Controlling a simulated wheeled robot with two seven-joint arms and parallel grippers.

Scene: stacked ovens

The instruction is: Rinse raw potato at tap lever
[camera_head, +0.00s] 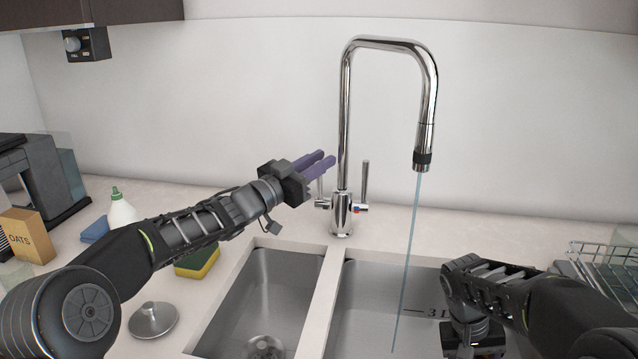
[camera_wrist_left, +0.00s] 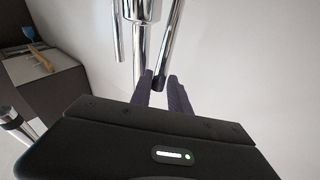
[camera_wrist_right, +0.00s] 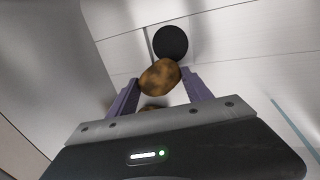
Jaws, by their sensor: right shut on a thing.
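The chrome tap (camera_head: 344,130) has a thin blue water stream (camera_head: 410,250) running from its spout into the right basin. My left gripper (camera_head: 326,161) is beside the tap's base, close to the left lever (camera_head: 320,188). In the left wrist view its fingers stand slightly apart, with the end of a chrome lever (camera_wrist_left: 160,80) between them; I cannot tell whether they touch it. My right gripper (camera_head: 470,345) points down into the right basin. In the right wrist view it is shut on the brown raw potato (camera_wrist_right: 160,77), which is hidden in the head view. The stream passes apart from the potato.
The right sink basin (camera_head: 375,290) lies beside the left basin (camera_head: 265,285). A sponge (camera_head: 198,262), a metal sink plug (camera_head: 153,319), a white bottle (camera_head: 121,210) and an oats box (camera_head: 27,236) stand at left. A wire rack (camera_head: 604,262) is at right.

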